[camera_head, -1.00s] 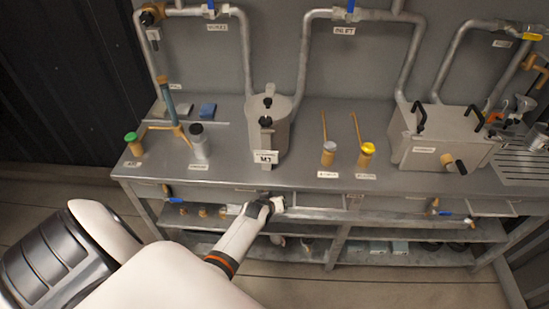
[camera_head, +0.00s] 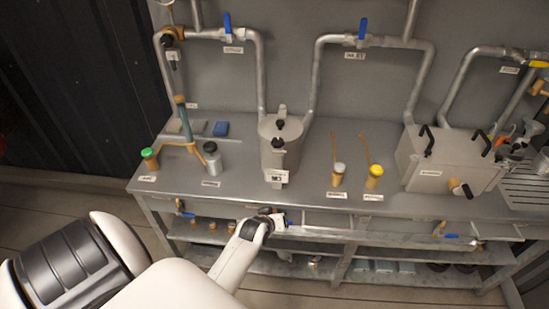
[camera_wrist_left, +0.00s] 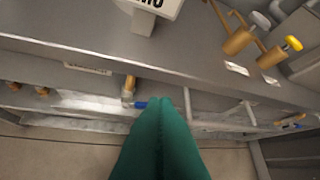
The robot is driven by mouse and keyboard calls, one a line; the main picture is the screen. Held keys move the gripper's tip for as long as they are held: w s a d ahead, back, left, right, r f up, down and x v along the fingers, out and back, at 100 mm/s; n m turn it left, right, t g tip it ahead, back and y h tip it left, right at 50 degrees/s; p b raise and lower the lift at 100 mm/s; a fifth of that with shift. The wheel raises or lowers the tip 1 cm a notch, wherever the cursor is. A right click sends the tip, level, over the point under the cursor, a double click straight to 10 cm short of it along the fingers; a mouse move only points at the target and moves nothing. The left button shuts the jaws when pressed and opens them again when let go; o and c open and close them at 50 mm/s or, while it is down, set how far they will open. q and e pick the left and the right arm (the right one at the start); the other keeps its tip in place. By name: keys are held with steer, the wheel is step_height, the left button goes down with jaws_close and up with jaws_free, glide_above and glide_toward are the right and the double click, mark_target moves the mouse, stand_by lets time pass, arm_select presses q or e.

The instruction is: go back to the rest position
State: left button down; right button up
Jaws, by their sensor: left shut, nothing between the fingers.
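My left arm comes in from the lower left of the head view. Its gripper end (camera_head: 277,222) is in front of the bench's front edge, below the grey canister (camera_head: 281,145). In the left wrist view the two teal fingers (camera_wrist_left: 161,108) lie together, shut and empty. A blue valve handle (camera_wrist_left: 141,104) on a brass fitting shows just beside the fingertips; I cannot tell whether they touch. My right gripper is in neither view.
Pipes with blue-handled valves run along the wall. Lower shelves lie below, with open floor in front.

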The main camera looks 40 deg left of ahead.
arm_select(q)
steer(key=shift+v, duration=0.75)
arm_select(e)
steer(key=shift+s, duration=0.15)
